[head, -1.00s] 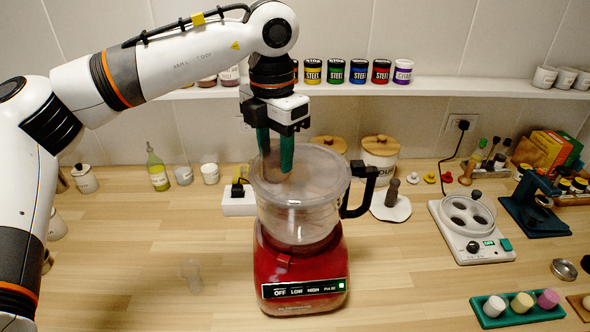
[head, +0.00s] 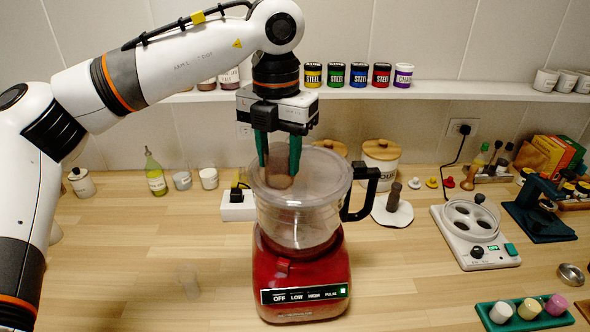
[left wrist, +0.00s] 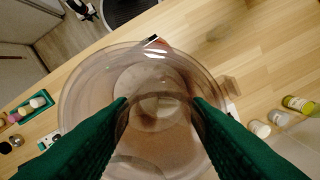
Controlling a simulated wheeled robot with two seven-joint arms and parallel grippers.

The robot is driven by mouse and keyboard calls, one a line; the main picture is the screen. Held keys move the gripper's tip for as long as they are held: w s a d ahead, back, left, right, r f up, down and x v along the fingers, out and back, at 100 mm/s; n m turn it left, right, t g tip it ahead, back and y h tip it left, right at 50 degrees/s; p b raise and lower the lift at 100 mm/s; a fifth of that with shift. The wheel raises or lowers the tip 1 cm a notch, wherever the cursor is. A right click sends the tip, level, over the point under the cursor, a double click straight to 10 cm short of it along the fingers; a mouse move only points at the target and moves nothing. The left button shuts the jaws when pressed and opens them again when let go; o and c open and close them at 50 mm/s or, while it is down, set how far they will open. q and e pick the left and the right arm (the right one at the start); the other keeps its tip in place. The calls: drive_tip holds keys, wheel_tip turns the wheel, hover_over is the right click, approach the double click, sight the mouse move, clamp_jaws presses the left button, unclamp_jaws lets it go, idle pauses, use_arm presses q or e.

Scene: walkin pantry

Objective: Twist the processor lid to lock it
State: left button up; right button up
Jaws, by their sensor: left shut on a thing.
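The red food processor (head: 290,275) stands on the wooden counter with its clear bowl (head: 300,225) on top. The translucent round lid (head: 325,172) sits over the bowl and also fills the middle of the left wrist view (left wrist: 95,85). My left gripper (head: 278,168) points down from above, its green fingers shut on the lid's brownish feed tube (head: 280,160). In the left wrist view the gripper (left wrist: 161,104) has one finger on each side of the tube. The bowl's black handle (head: 362,190) points right. My right gripper is not in view.
A hot-plate-like appliance (head: 475,230) with round wells stands at the right. A green tray (head: 525,318) with several small jars is at the front right. The front left counter is mostly clear.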

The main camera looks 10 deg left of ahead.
use_arm(q)
drive_tip(key=o, duration=1)
wheel_tip(320, 180, up, 8)
drive_tip(key=p, duration=0.5)
drive_tip(key=shift+f, duration=0.25)
